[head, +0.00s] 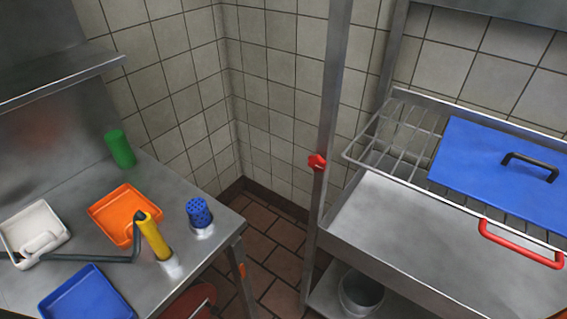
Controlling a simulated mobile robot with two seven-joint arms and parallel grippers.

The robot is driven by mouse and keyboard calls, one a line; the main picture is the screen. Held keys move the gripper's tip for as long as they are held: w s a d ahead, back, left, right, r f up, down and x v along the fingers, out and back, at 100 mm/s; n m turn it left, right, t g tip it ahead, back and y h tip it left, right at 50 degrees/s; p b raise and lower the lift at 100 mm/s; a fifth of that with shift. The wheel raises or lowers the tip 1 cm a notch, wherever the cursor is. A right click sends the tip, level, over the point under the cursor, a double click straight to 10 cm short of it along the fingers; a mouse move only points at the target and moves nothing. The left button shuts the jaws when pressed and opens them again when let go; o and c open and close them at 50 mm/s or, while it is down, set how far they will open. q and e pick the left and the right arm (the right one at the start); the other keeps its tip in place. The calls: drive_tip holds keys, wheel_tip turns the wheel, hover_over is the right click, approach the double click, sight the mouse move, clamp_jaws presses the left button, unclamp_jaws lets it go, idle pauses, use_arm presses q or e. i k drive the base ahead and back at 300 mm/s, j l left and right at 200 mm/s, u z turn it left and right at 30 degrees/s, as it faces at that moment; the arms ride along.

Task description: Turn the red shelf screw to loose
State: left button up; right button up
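The red shelf screw (317,162) is a small red knob on the upright metal post of the shelf unit, near the middle of the head view. It sits at about the height of the wire rack (390,150). Whether it is tight or loose cannot be told from its look. Neither my left nor my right gripper shows in this view, and nothing touches the screw.
The left steel table (60,192) holds an orange tray (108,206), a blue tray (88,296), a white container, a green cylinder (120,149), a yellow-handled tool (153,236) and a blue perforated-top shaker (199,212). A blue lid (490,165) lies on the rack. A red handle (520,245) juts out at its front. Floor shows between.

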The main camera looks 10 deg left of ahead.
sight(317, 162)
drive_tip(key=k+j+z, duration=0.3)
drive_tip(key=z, duration=0.15)
drive_tip(key=k+j+z, duration=0.2)
drive_tip(key=k+z, duration=0.15)
drive_tip(key=z, duration=0.15)
drive_tip(key=k+z, duration=0.45)
drive_tip(key=i+j, duration=0.05)
